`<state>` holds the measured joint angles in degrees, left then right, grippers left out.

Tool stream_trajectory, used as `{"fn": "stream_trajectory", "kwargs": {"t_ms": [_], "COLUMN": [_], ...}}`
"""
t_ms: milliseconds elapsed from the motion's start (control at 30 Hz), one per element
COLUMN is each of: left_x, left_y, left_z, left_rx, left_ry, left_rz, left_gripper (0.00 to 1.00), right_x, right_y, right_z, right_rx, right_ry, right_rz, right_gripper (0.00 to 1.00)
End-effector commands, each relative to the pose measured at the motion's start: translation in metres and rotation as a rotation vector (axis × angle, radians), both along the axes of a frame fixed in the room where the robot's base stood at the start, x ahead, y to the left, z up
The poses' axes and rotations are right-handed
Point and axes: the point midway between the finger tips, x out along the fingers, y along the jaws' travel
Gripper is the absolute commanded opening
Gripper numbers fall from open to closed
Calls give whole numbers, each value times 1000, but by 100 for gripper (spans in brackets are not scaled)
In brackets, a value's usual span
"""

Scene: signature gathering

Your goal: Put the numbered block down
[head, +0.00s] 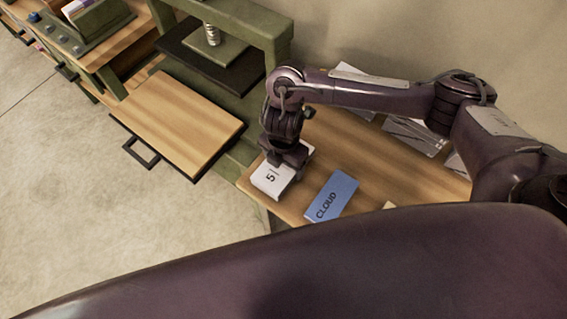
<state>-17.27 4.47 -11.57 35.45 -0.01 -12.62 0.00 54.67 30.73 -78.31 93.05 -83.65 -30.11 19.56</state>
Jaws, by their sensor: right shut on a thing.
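The numbered block (272,181) is white with a dark "5" and a further mark on its visible face. It is at the left end of the wooden table (337,152). My right gripper (283,160) points down and is shut on the block from above. Whether the block's underside touches the table cannot be told from this view. The fingertips are partly hidden by the gripper body. My left gripper is not in view.
A blue block marked "CLOUD" (331,197) lies right of the numbered block. Pale papers (413,137) lie at the table's back. A green press-like frame (221,53) and a pulled-out wooden drawer board (180,124) with a dark handle stand at left.

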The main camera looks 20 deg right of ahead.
Motion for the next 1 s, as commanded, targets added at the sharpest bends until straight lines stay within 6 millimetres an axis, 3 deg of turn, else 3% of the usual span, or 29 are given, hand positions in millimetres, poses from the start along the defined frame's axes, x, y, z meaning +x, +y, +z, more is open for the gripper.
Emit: {"fn": "stream_trajectory", "kwargs": {"t_ms": [433, 467, 600, 867, 1000], "left_x": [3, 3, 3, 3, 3], "left_y": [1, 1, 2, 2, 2], "left_z": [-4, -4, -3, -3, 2], "left_rx": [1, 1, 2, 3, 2], "left_ry": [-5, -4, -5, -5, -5], "left_rz": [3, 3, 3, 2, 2], "left_gripper": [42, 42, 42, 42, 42], "right_x": [1, 1, 0, 0, 2], "right_y": [0, 0, 0, 0, 0], "right_z": [-9, -8, -8, -7, 3], "right_rx": [0, 0, 0, 0, 1], "right_ry": [-2, -1, -1, -1, -4], "right_rz": [0, 0, 0, 0, 3], "right_gripper": [45, 80, 98, 99, 99]}}
